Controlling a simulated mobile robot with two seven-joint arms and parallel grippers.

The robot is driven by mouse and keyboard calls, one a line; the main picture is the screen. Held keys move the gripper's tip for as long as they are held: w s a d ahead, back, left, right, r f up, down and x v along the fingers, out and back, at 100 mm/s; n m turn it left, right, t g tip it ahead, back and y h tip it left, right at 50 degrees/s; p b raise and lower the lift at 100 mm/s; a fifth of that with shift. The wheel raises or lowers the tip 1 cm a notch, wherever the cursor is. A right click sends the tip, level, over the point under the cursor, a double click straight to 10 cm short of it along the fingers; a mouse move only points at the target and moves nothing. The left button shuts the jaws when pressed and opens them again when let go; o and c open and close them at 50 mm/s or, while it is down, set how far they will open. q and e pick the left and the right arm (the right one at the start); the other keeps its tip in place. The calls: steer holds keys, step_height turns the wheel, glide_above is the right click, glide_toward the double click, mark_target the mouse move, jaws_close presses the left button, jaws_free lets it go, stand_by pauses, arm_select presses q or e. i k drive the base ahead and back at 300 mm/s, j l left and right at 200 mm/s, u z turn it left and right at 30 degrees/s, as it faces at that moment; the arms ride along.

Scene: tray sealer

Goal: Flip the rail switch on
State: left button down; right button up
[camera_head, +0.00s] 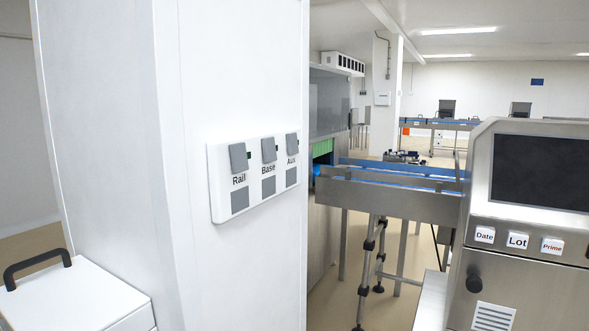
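A white switch panel (220,190) is mounted on the white pillar, left of the middle of the head view. It carries three grey switches side by side, labelled Rail, Base and Aux. The Rail switch (238,157) is the leftmost, a raised grey flap above its label, with a grey square (240,201) below the label. The Base switch (269,149) and the Aux switch (292,144) have flaps in a similar raised position. Neither of my grippers is in view.
The white pillar (110,130) fills the left. A white box (75,300) with a black handle (38,268) stands at the lower left. A blue-edged conveyor (390,200) and a steel machine with a dark screen (540,172) stand at the right. The space before the panel looks clear.

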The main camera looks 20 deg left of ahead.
mark_target(238, 151)
steer(key=l+z, duration=0.1)
steer(key=l, duration=0.6)
steer(key=i+l+z, duration=0.1)
steer(key=l, duration=0.65)
